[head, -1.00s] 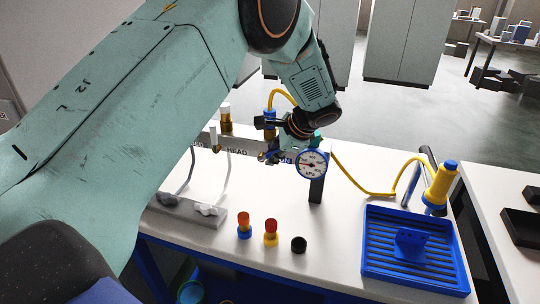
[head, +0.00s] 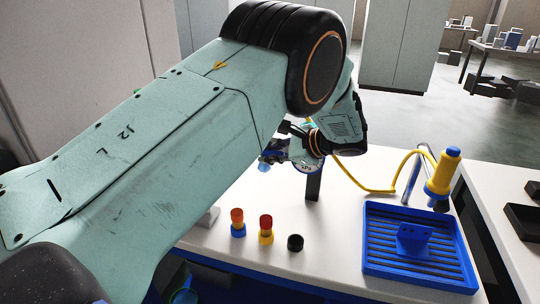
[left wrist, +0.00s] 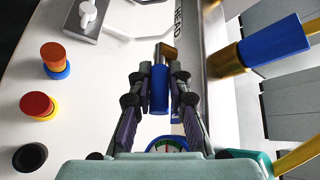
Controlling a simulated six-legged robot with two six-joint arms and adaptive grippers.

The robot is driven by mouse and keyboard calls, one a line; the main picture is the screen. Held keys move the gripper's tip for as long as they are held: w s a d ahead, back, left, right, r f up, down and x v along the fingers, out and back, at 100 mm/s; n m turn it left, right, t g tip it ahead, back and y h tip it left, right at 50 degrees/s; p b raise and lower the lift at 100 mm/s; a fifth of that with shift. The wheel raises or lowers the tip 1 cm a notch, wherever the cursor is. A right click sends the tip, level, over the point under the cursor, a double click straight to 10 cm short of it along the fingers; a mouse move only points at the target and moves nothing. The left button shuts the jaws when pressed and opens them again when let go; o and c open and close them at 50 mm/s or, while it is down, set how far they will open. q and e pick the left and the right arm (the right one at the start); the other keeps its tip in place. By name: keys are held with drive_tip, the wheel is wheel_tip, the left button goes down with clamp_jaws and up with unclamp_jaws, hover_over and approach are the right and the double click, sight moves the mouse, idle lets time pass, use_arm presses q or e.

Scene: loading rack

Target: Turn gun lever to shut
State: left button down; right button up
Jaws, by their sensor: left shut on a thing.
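The gun lever (left wrist: 159,90) shows in the left wrist view as a blue sleeve with a brass piece at its far end. My left gripper (left wrist: 160,76) is shut on it, with a finger on either side. In the head view my left gripper (head: 278,155) is at the grey valve bar, left of the post. A blue tip shows there, but the arm and gripper hide most of the lever. The bar (left wrist: 216,40) carries the label HEAD in the left wrist view. The lever's exact angle is hard to tell. My right gripper is not in view.
A gauge (left wrist: 172,146) sits close below the gripper. Red-orange caps (head: 237,222) (head: 266,229) and a black cap (head: 295,242) stand on the white table. A blue tray (head: 420,278) and a yellow-blue gun (head: 442,178) with a yellow hose (head: 375,190) are at right.

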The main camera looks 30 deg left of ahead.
sight(276, 152)
use_arm(q)
drive_tip(key=shift+w+r, duration=0.1)
drive_tip(key=shift+r, duration=0.1)
drive_tip(key=c, duration=1.3)
unclamp_jaws()
drive_tip(key=shift+f, duration=0.2)
drive_tip(key=v, duration=0.7)
drive_tip(key=shift+d+r, duration=0.15)
drive_tip(key=shift+d, duration=0.05)
